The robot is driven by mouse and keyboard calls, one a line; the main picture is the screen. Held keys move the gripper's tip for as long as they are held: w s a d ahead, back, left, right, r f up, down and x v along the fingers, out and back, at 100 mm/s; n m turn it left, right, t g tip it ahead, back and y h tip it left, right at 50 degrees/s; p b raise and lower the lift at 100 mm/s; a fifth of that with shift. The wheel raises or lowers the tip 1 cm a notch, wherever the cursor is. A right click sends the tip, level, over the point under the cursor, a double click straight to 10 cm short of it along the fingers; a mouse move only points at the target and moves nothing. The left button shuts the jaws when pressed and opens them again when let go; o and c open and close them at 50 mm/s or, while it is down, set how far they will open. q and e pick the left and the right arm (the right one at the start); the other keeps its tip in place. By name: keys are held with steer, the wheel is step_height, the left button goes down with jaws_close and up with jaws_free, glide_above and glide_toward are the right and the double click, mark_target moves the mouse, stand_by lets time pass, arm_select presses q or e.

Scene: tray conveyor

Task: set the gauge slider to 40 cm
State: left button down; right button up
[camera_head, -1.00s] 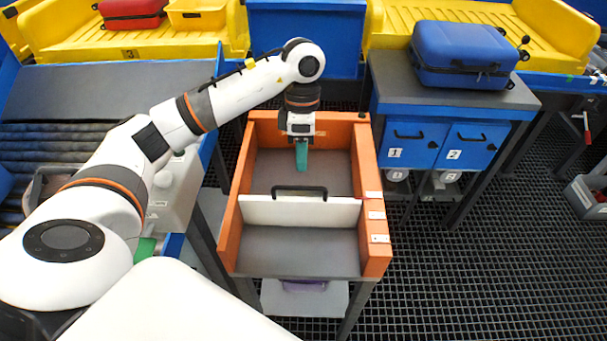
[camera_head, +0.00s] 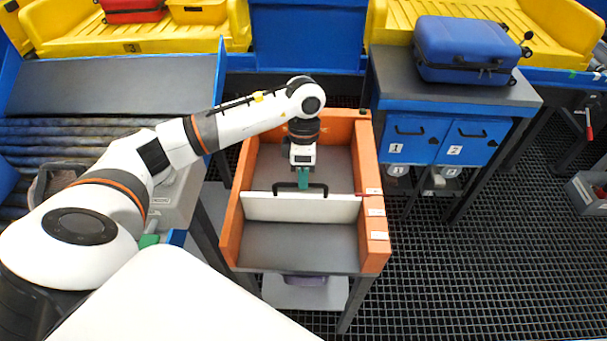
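The gauge is an orange open box (camera_head: 232,215) with a grey floor on a stand at the centre. Its slider is a white upright panel (camera_head: 300,208) across the box, with a black handle (camera_head: 322,187) on its top edge. Small white labels (camera_head: 376,212) sit on the right wall; their print is too small to read. My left gripper (camera_head: 303,186) points down with teal fingers at the middle of the handle. I cannot tell whether the fingers touch or straddle it, or how far apart they are. My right gripper is not in view.
A blue suitcase (camera_head: 465,47) lies on a grey-topped blue cabinet (camera_head: 408,138) with doors 1 and 2, right of the box. A roller conveyor (camera_head: 60,150) is at the left. Yellow trays (camera_head: 190,37) stand at the back. Dark grid floor is open at the right.

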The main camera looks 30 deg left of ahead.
arm_select(q)
steer(key=s+d+b, duration=0.1)
steer(key=s+d, duration=0.5)
steer(key=s, duration=0.4)
steer(key=shift+s+d, duration=0.25)
steer(key=c, duration=1.5)
jaws_free()
steer(key=shift+s+d, duration=0.1)
steer(key=shift+s, duration=0.05)
step_height(320, 180, up, 12)
steer(key=w+a+b, duration=0.1)
steer(key=w, duration=0.1)
steer(key=shift+a, duration=0.15)
